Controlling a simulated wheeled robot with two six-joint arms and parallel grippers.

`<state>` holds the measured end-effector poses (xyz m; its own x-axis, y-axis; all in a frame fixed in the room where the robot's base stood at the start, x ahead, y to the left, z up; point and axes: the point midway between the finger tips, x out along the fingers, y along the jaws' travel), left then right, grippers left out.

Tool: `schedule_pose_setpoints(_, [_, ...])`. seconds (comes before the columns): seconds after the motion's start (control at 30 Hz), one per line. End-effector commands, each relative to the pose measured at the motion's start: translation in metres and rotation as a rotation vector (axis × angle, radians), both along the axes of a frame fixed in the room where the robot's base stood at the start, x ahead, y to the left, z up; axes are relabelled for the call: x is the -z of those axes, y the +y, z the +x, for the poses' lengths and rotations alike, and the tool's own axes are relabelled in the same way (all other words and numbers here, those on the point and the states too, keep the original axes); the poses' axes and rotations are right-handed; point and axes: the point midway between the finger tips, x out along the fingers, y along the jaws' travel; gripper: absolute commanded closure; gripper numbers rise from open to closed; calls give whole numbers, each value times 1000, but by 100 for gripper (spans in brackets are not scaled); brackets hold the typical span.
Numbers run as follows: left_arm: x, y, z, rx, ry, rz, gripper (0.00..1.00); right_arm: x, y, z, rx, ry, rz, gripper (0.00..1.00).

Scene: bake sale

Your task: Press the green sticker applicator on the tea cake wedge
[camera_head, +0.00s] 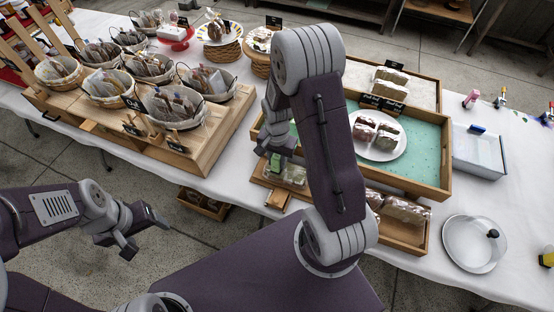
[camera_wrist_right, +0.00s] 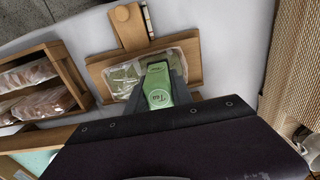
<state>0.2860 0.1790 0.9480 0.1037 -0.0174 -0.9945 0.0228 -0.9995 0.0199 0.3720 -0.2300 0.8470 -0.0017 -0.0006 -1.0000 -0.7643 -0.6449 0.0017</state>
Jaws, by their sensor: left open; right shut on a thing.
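My right gripper (camera_head: 277,150) is shut on the green sticker applicator (camera_head: 276,162). In the right wrist view the applicator (camera_wrist_right: 159,86) is upright between the fingers, with a printed word on its top. It is over a small wooden board (camera_wrist_right: 194,64) with clear-wrapped pieces. The green wrapped piece (camera_wrist_right: 124,78), likely the tea cake wedge, lies under and beside the applicator. I cannot tell if they touch. In the head view the wrapped pieces (camera_head: 294,174) show partly behind my right arm. My left gripper (camera_head: 140,232) is open and empty, in front of the table's edge.
A wooden tray (camera_head: 445,160) with a green base holds a white plate (camera_head: 399,148) of wrapped cakes. Baskets (camera_head: 172,112) of packets stand on a wooden riser at left. A wooden box (camera_wrist_right: 62,58) of wrapped loaves is beside the board.

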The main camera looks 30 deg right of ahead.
Motion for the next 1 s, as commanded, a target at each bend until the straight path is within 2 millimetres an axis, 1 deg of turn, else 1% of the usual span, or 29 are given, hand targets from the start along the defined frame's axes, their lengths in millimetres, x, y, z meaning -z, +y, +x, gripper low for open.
schedule_pose_setpoints(0.03, [-6, 0, 0, 0, 0, 0, 28, -6, 0, 0, 0, 0, 0, 100])
schedule_pose_setpoints(0.2, [-24, 0, 0, 0, 0, 0, 28, -25, 0, 1, 0, -2, -1, 100])
schedule_pose_setpoints(0.63, [-64, 0, 0, 0, 0, 0, 28, -67, 0, 1, 0, -3, 0, 100])
schedule_pose_setpoints(0.7, [-67, 0, 0, 0, 0, 0, 28, -71, 0, 1, 0, -3, 0, 100])
schedule_pose_setpoints(1.0, [-65, 0, 0, 0, 0, 0, 28, -69, 0, 1, 0, -3, 0, 100])
